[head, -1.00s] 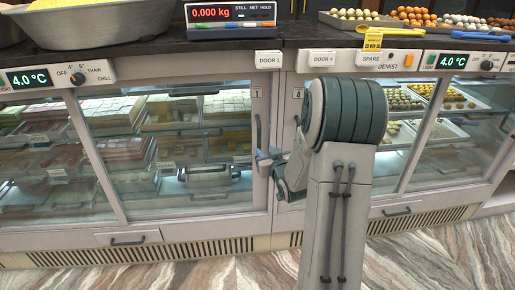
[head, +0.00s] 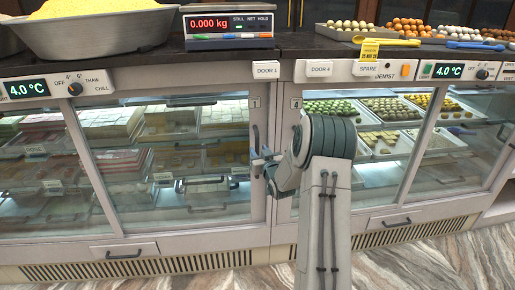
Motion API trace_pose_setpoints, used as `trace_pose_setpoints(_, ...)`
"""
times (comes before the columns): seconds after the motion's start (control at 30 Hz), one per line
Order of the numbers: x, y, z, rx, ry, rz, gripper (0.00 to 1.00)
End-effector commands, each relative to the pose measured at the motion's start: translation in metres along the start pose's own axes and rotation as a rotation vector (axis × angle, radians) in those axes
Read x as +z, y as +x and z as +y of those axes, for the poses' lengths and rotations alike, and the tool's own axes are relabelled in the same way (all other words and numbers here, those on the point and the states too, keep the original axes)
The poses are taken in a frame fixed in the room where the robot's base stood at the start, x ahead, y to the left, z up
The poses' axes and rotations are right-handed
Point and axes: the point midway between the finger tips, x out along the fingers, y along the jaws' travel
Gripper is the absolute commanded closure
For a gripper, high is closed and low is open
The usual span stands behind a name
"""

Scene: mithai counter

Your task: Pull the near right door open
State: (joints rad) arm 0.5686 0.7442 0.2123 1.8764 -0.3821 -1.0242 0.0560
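A glass-fronted counter has a door labelled DOOR 1 (head: 170,185) left of the middle post, and a glass door under the DOOR 4 label (head: 318,68) to its right. Both look closed. A dark upright handle (head: 256,137) is at the right edge of the left door. My gripper (head: 262,163) is at the lower part of this handle, pointing left. I cannot tell whether its fingers touch or surround the handle, or how far apart they are. My arm hides part of the door to the right.
Sweet boxes fill the shelves behind the left glass; trays of sweets (head: 390,107) lie behind the right glass. A scale (head: 228,25), a large metal bowl (head: 95,35) and sweet trays stand on the dark countertop. The marbled floor (head: 420,262) in front is clear.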

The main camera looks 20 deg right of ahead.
Motion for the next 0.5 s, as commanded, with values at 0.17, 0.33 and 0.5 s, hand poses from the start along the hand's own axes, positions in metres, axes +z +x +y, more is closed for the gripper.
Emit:
trace_pose_setpoints(0.17, 0.000, 0.019, -0.001, -0.001, 0.000, 0.000, 0.65)
trace_pose_setpoints(0.33, 0.000, 0.026, -0.001, -0.001, 0.000, 0.000, 0.65)
trace_pose_setpoints(0.5, 0.000, 0.027, -0.001, 0.000, 0.000, -0.001, 0.65)
